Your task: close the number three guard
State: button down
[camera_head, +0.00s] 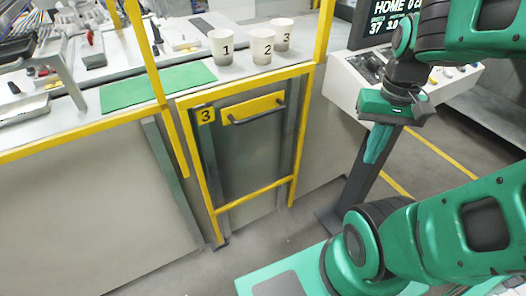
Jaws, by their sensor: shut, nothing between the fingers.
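The number three guard (240,166) is a yellow-framed gate with a grey panel in the front of the workbench. A yellow plate marked 3 (206,115) sits at its upper left. A dark bar handle (256,112) runs across a yellow strip near its top. The guard looks roughly in line with the bench front; I cannot tell whether it is fully shut. My gripper (373,157) points down to the right of the guard, in front of the control console. It is shut and empty, apart from the handle.
Cups marked 1 (224,50), 2 (262,48) and 3 (283,37) stand on the bench above the guard, near a green mat (157,85). Yellow posts rise from the bench edge. A control console (445,83) stands at right. Grey floor shows below the guard.

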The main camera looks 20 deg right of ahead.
aim_at(245, 113)
jog(key=z, duration=0.15)
jog(key=k, duration=1.1)
jog(key=z, duration=0.6)
